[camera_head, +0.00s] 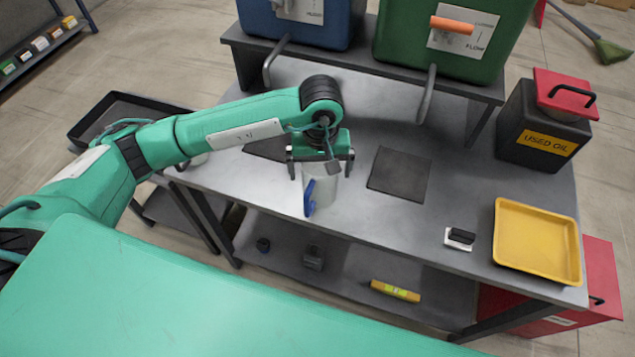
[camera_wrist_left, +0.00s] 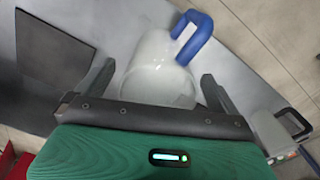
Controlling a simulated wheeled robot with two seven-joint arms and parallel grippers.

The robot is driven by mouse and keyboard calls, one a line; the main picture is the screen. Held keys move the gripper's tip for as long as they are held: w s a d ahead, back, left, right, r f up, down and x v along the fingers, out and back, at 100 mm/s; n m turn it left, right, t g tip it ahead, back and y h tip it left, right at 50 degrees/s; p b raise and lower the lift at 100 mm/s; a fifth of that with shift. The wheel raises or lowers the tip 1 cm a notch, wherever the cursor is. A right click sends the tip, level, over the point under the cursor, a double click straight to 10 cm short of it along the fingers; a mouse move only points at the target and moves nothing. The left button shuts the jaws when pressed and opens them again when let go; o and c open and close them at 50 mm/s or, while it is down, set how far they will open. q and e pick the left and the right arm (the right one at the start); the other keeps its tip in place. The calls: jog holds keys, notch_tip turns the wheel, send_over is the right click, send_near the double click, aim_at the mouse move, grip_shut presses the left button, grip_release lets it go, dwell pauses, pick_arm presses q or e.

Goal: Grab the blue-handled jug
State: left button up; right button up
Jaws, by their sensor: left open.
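The blue-handled jug (camera_head: 322,188) is a pale, translucent vessel standing upright on the grey workbench (camera_head: 460,190). Its blue handle (camera_head: 309,198) faces the front of the bench. My left gripper (camera_head: 321,173) is above the jug and pointed down, with its fingers apart. In the left wrist view the jug (camera_wrist_left: 158,68) sits between the two open fingers (camera_wrist_left: 152,85), with the blue handle (camera_wrist_left: 193,38) beyond them at the top. I cannot tell whether the fingers touch it. The gripper partly hides the jug's top in the head view. My right gripper is not in view.
A blue tank (camera_head: 300,22) and a green tank (camera_head: 400,40) stand on a raised shelf behind, with spouts hanging down. A dark square mat (camera_head: 399,174) lies right of the jug. A used-oil can (camera_head: 540,125), yellow tray (camera_head: 536,240) and small black-and-white object (camera_head: 460,238) are farther right.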

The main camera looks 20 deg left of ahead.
pick_arm(q)
jog(key=shift+f, duration=0.85)
jog(key=c, duration=1.4)
jog(key=shift+r, duration=0.1)
